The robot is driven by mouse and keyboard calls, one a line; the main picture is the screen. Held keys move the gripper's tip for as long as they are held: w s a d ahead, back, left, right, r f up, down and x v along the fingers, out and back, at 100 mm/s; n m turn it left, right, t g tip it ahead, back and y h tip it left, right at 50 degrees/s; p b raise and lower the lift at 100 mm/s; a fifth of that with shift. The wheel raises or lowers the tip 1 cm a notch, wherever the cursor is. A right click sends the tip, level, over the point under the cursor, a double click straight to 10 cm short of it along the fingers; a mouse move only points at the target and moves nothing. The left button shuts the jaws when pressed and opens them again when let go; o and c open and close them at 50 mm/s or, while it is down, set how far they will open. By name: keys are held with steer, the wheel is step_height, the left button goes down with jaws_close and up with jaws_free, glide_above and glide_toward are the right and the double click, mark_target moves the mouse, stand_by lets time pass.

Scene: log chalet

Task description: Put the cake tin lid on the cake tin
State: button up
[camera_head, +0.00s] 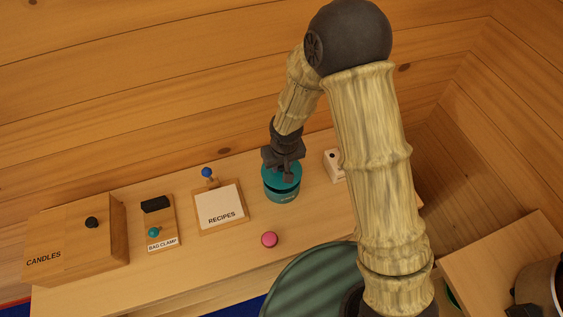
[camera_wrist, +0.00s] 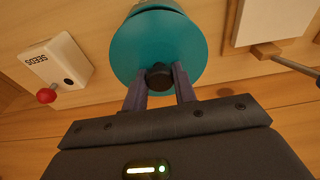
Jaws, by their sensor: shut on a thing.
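The cake tin lid (camera_wrist: 160,45) is a teal disc with a dark knob (camera_wrist: 159,76). My gripper (camera_wrist: 160,90) is shut on the knob in the wrist view. In the head view my gripper (camera_head: 286,174) points down at the lid (camera_head: 270,170). The cake tin (camera_head: 282,192) is a teal cylinder with pale lettering, upright on the wooden counter. The lid is at the top of the tin; I cannot tell whether it rests fully seated or sits slightly above. In the wrist view a part of the tin (camera_wrist: 158,7) shows beyond the lid.
A white SEEDS box (camera_wrist: 54,66) with a red knob stands beside the tin. A RECIPES board (camera_head: 219,205), a bag clamp holder (camera_head: 161,225), and a wooden CANDLES box (camera_head: 75,240) stand left. A pink round thing (camera_head: 269,239) lies in front. Clear counter surrounds it.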

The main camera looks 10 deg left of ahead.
mark_target(282, 171)
steer(key=shift+f+b, duration=0.95)
steer(key=shift+f, duration=0.4)
steer(key=shift+r+b, duration=0.1)
steer(key=shift+b, duration=0.25)
stand_by(0.7)
steer(key=shift+f+b, duration=0.55)
steer(key=shift+b, duration=0.1)
stand_by(1.0)
stand_by(0.4)
steer(key=o, duration=1.1)
step_height(282, 171, up, 17)
steer(key=s+d+b, duration=0.1)
steer(key=s, duration=0.1)
steer(key=shift+d+r, duration=0.15)
steer(key=shift+d, duration=0.1)
